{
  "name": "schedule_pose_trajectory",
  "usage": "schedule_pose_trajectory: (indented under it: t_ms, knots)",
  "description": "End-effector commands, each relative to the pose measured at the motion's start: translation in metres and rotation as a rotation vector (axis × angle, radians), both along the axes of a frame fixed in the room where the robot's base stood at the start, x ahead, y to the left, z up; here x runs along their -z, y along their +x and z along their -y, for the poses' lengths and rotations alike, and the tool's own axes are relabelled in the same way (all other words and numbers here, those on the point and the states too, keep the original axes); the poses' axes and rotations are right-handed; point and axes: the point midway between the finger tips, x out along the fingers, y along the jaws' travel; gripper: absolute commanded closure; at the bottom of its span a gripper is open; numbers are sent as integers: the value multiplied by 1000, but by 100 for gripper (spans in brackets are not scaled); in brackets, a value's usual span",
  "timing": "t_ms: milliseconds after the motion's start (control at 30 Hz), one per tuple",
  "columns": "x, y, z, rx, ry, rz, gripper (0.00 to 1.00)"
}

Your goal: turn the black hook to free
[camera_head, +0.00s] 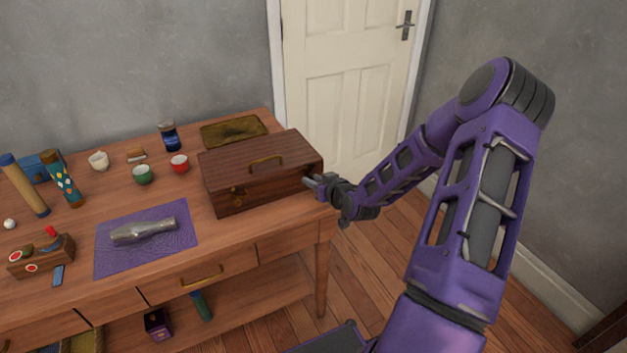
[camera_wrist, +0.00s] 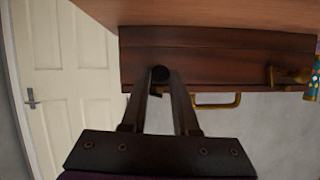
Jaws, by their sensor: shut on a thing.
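The dark wooden box (camera_head: 260,180) stands closed at the right end of the table. It has a brass handle (camera_head: 266,160) on its lid and a brass clasp (camera_head: 238,194) on its front. My gripper (camera_head: 318,182) is at the box's right end. In the wrist view, which is upside down, my gripper's fingertips (camera_wrist: 160,82) are closed in on a small dark round piece, the black hook (camera_wrist: 159,73), against the wooden side (camera_wrist: 215,65). Most of the hook is hidden by the fingers, so its turn angle cannot be told.
The wooden table (camera_head: 235,237) carries a purple mat (camera_head: 109,257) with a grey metal object, several cups and a blue jar (camera_head: 170,135). A dark gold tray (camera_head: 233,131) lies behind the box. A white door (camera_head: 345,75) stands beyond. Floor to the right is clear.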

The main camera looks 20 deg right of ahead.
Motion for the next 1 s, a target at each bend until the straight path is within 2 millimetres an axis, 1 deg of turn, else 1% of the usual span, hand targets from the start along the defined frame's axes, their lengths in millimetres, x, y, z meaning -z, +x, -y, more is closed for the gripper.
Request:
schedule_pose_trajectory:
  t_ms: [167,400,700,1000]
  knots:
    - [0,-1,3,3,127,-6,100]
    - [0,0,5,3,348,-11,100]
    - [3,0,8,2,632,-21,100]
    - [6,0,9,0,871,-30,100]
